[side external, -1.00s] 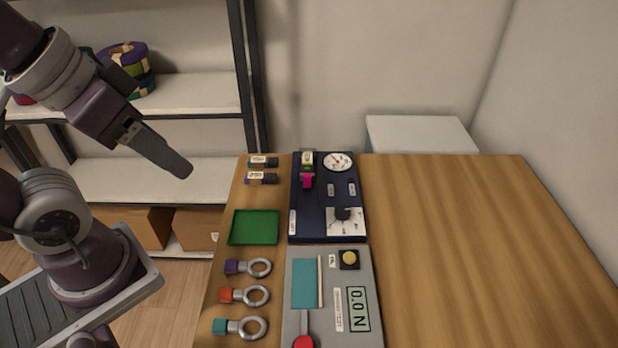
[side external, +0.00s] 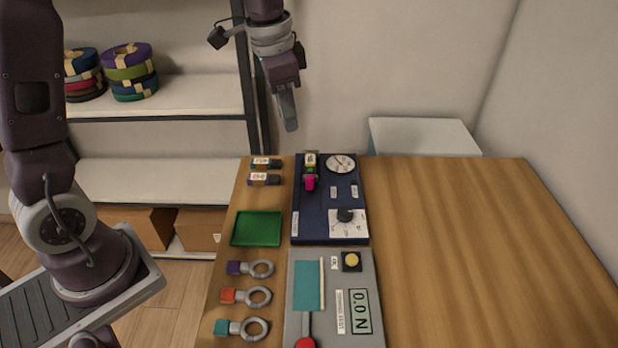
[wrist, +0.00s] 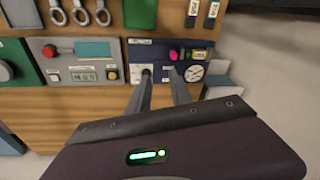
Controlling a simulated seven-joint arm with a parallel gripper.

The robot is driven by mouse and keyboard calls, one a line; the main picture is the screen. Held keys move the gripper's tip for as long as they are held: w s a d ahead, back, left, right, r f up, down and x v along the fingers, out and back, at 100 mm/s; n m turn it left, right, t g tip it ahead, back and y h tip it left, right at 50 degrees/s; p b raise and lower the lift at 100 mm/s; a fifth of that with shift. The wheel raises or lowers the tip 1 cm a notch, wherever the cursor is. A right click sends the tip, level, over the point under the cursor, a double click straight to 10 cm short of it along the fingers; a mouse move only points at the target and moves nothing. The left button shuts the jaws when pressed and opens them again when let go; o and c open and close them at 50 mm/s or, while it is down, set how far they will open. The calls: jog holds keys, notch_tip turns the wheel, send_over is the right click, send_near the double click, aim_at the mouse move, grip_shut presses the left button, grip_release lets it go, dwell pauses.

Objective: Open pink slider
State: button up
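The pink slider (side external: 310,183) is a small pink knob on the dark blue panel (side external: 312,226), below a green-labelled part near the panel's back left. It also shows in the wrist view (wrist: 173,55), close to the far fingertip. My gripper (side external: 290,126) hangs in the air above and behind the panel's back edge, fingers pointing down. In the wrist view my gripper's two fingers (wrist: 162,74) are apart with nothing between them. The gripper is not touching the slider.
The panel also carries a round gauge (side external: 341,164) and a black dial (side external: 345,215). A grey tester (side external: 373,277) lies in front. A green tray (side external: 256,229), ring-ended pieces (side external: 257,269) and labelled cartridges (side external: 265,179) lie left. The table's right side is clear.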

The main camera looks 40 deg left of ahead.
aim_at(310, 176)
jog(key=w+a+f+m, duration=0.1)
jog(key=w+f, duration=0.1)
jog(key=f, duration=0.2)
jog(key=w+f+m+g, duration=0.1)
jog(key=w+f, duration=0.2)
jog(key=f, duration=0.2)
jog(key=w+a+f, duration=0.1)
jog(key=w+f, duration=0.2)
jog(key=f, duration=0.2)
jog(key=shift+w+a+m+g, duration=0.1)
jog(key=shift+a+m+g, duration=0.2)
jog(key=shift+m+g, duration=0.1)
jog(key=f, duration=0.9)
jog(key=shift+w+a+f, duration=0.15)
jog(key=shift+w, duration=0.15)
jog(key=shift+c, duration=0.4)
grip_shut()
